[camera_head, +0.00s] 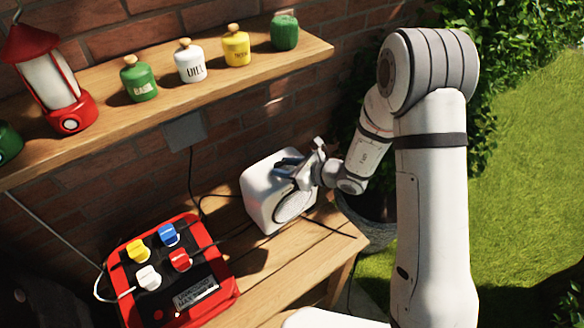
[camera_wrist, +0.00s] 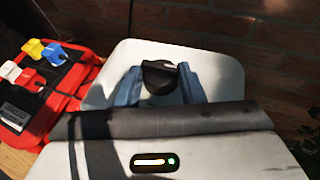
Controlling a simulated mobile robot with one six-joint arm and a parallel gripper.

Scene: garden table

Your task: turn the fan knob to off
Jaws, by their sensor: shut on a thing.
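The fan (camera_head: 264,190) is a white box with a round grille, standing on the wooden table against the brick wall. Its pale top also shows in the wrist view (camera_wrist: 222,76). The black fan knob (camera_wrist: 160,77) sits on that top, and its pointer ridge points to the right in the wrist view. My gripper (camera_wrist: 158,84) has its two blue fingers on either side of the knob, shut on it. In the head view my gripper (camera_head: 287,168) reaches the fan's top from the right and hides the knob. Any markings around the knob cannot be made out.
A red box (camera_head: 215,258) with yellow, blue, white and red knobs stands left of the fan on the table (camera_head: 262,268). A shelf (camera_head: 215,85) above holds a red lantern (camera_head: 52,80) and several jars. A dark planter (camera_head: 372,222) stands right of the table.

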